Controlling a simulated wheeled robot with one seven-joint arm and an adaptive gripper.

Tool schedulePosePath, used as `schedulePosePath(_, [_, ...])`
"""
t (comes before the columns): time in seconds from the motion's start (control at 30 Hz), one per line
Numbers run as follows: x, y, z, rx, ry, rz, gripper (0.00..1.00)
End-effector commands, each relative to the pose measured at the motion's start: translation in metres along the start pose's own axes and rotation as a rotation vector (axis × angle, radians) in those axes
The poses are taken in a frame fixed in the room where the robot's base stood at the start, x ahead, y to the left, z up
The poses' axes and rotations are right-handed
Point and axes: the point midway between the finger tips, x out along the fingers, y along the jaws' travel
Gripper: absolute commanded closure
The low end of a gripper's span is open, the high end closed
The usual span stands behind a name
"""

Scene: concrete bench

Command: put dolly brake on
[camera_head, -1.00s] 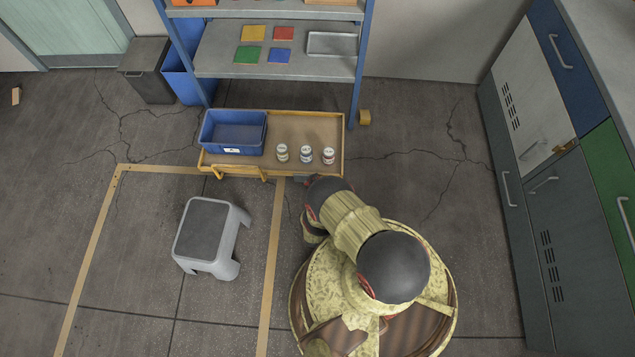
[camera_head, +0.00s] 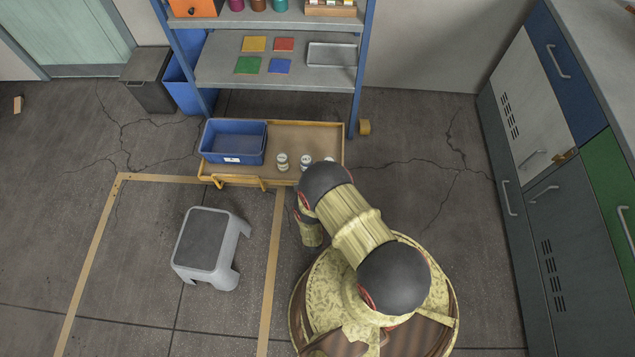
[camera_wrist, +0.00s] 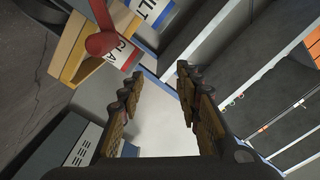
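The dolly (camera_head: 310,135) is a low tan deck with a yellow rim and a yellow handle (camera_head: 240,183) at its front, standing before the shelf. In the head view my arm reaches to the dolly's front right corner and hides that corner and my gripper.
A blue bin (camera_head: 234,141) and small jars (camera_head: 282,162) stand on the dolly. A blue-posted shelf (camera_head: 212,63) is behind. A grey step stool (camera_head: 203,240) stands inside taped floor lines (camera_head: 272,270). Cabinets (camera_head: 560,240) line the right.

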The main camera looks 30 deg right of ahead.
Motion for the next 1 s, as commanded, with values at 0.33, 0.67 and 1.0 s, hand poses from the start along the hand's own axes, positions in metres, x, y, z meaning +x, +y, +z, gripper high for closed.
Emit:
schedulePosePath(0.33, [0.0, -0.015, -0.013, 0.001, 0.0, 0.0, 0.66])
schedulePosePath(0.67, [0.0, -0.016, -0.014, 0.0, 0.0, 0.001, 0.68])
schedulePosePath(1.0, [0.069, -0.092, -0.046, 0.062, 0.073, -0.053, 0.87])
